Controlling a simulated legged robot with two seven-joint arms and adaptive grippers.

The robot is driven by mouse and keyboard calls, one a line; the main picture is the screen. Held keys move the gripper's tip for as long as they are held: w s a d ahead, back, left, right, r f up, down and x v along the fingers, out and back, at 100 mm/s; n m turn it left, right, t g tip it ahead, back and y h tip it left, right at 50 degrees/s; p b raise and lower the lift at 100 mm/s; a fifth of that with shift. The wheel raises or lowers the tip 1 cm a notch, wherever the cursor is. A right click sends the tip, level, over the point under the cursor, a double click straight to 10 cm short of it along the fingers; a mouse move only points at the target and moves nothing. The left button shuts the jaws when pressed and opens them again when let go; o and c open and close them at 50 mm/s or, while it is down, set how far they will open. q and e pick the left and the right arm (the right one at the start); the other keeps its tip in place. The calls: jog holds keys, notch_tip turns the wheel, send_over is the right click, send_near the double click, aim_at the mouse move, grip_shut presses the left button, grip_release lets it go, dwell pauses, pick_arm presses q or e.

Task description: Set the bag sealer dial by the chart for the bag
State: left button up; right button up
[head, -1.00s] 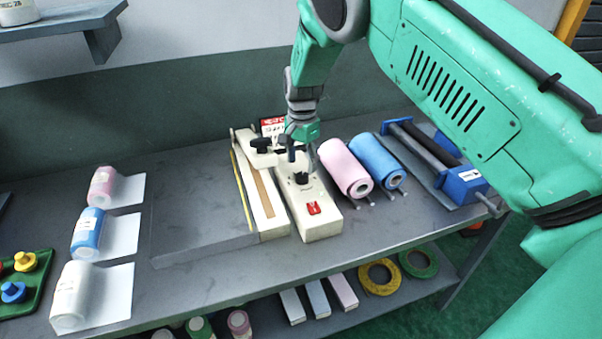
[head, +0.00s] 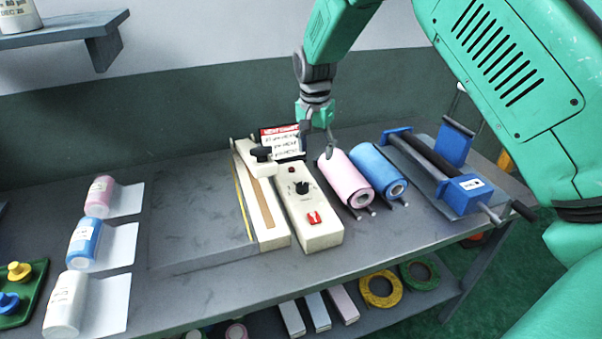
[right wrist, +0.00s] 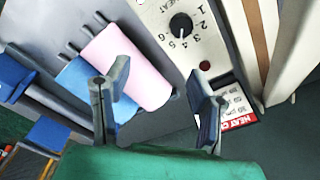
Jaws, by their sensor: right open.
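The bag sealer's cream control box (head: 318,233) stands mid-bench beside its long sealing bar. Its black dial (head: 302,187) shows in the right wrist view (right wrist: 181,25), with numbers 1 to 6 around it; I cannot settle the pointer's reading. The heat chart (head: 281,143), with a red header, stands behind the box; its rows are too small to read. It also shows in the right wrist view (right wrist: 238,104), partly hidden by a finger. My right gripper (head: 320,146) is open and empty, above and behind the dial, right of the chart. My left gripper is out of view.
Pink (head: 346,180) and blue (head: 378,171) rolls lie right of the sealer, beside a blue-ended roller device (head: 465,193). Pink, blue and white rolls with sheets line the bench's left. A grey board (head: 200,220) lies left of the sealer.

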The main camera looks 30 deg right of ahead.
aim_at(303, 185)
jog(key=s+a+n+t+b, duration=0.3)
jog(key=s+n+t+b, duration=0.1)
jog(key=n, duration=0.8)
jog(key=shift+y, duration=0.4)
jog(key=x, duration=1.2)
jog(key=shift+w+d+f+b, duration=0.2)
jog(key=shift+w+b, duration=0.1)
jog(key=shift+w, duration=0.1)
jog(key=c, duration=1.1)
